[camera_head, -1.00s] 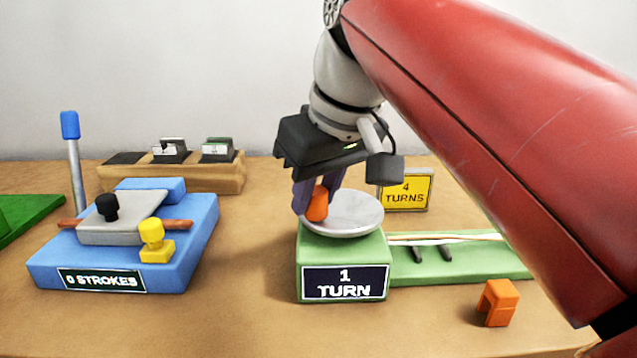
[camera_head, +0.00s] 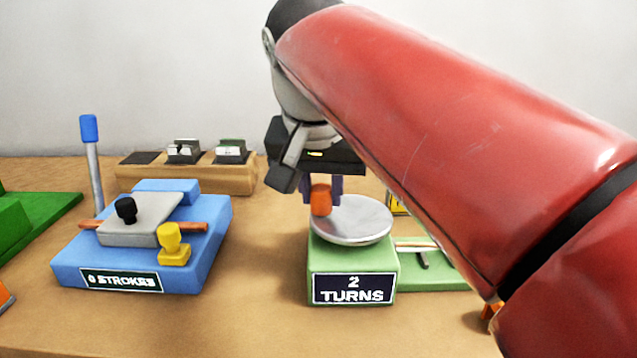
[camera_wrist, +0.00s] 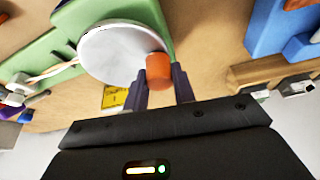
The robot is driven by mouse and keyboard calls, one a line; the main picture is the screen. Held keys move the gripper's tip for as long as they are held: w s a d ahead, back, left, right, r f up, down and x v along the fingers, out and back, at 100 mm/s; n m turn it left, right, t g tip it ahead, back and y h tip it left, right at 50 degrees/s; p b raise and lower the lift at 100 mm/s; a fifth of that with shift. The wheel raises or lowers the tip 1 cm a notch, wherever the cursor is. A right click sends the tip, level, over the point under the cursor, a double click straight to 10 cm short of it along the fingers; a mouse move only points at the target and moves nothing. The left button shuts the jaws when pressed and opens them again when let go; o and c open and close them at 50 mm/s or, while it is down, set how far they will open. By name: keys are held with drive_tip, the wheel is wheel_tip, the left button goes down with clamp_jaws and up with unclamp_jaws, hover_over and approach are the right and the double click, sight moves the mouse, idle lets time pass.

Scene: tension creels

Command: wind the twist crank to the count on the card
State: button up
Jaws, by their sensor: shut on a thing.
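The twist crank is a round silver disc (camera_head: 350,220) on a green base (camera_head: 322,262), with an upright orange knob (camera_head: 320,200) at its left rim. The base's dark counter plate (camera_head: 354,289) reads "2 TURNS". My gripper (camera_head: 323,188) is shut on the orange knob from the far side. In the wrist view the knob (camera_wrist: 159,71) sits between my two fingers (camera_wrist: 160,88). The yellow card (camera_head: 397,203) is mostly hidden behind my arm in the head view; part of it shows in the wrist view (camera_wrist: 114,97), its text unreadable there.
A blue machine (camera_head: 205,250) with a yellow knob, black knob and "0 STROKES" plate stands at left, beside a blue-topped lever (camera_head: 91,150). A wooden rack (camera_head: 200,178) is behind. Bare table (camera_head: 262,245) lies between the machines.

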idle(0.3)
drive_tip(key=o, duration=1)
drive_tip(key=shift+r, duration=0.1)
drive_tip(key=v, duration=0.7)
drive_tip(key=shift+r, duration=0.3)
